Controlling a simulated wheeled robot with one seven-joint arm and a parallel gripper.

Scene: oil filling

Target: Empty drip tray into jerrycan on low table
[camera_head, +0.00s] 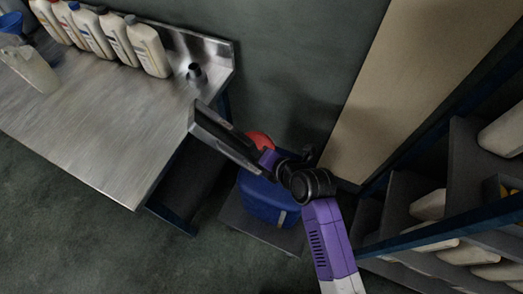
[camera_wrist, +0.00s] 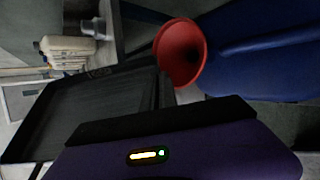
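The blue jerrycan (camera_head: 265,197) stands on the low table (camera_head: 236,215), below my gripper. A red funnel (camera_head: 261,141) sits at the jerrycan; in the wrist view the funnel (camera_wrist: 180,52) is beside the tray.
Shelving (camera_head: 425,235) with pale containers stands close on the right. A beige panel (camera_head: 400,80) is behind. Open floor lies at the lower left.

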